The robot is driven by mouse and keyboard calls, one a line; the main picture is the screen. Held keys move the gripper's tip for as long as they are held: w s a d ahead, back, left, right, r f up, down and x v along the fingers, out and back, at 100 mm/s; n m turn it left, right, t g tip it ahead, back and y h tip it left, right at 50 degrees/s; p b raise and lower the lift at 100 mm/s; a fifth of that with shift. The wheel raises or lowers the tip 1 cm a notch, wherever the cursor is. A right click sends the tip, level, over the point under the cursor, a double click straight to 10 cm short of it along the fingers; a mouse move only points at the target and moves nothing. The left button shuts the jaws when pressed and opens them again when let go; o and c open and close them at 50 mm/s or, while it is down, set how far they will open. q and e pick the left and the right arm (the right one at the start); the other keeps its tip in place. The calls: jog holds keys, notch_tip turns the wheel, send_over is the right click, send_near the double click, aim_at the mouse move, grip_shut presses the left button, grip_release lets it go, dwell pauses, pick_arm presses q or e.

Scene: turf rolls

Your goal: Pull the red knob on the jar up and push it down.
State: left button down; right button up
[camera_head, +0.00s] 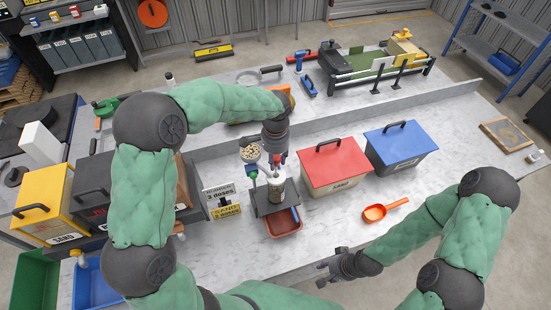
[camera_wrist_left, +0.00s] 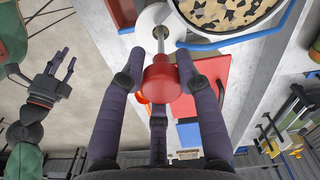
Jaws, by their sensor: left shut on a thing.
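The jar (camera_head: 277,190) stands on a dark stand in the middle of the table. Its red knob (camera_wrist_left: 160,80) sits on a thin metal rod in the left wrist view, with the white jar top (camera_wrist_left: 150,18) beyond it. My left gripper (camera_head: 275,150) is above the jar, its fingers shut around the knob. In the head view the gripper hides most of the knob. My right gripper (camera_head: 330,273) is open and empty near the table's front edge; it also shows in the left wrist view (camera_wrist_left: 64,66).
A bowl of pale pieces (camera_head: 249,152) is beside the jar. A red tray (camera_head: 283,222) lies in front of it. A red box (camera_head: 333,172) and a blue box (camera_head: 402,146) stand to the right. An orange scoop (camera_head: 376,212) lies on otherwise clear table.

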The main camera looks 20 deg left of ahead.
pick_arm(q)
notch_tip(320, 180, down, 6)
jog(key=b, duration=0.3)
jog(key=shift+s+a+r, duration=0.1)
jog(key=shift+s, duration=0.15)
jog(key=c, duration=0.9)
grip_release()
jog(key=shift+a, duration=0.1)
jog(key=shift+a+r, duration=0.1)
jog(key=shift+r, duration=0.5)
notch_tip(320, 180, up, 11)
jog(key=shift+f, duration=0.1)
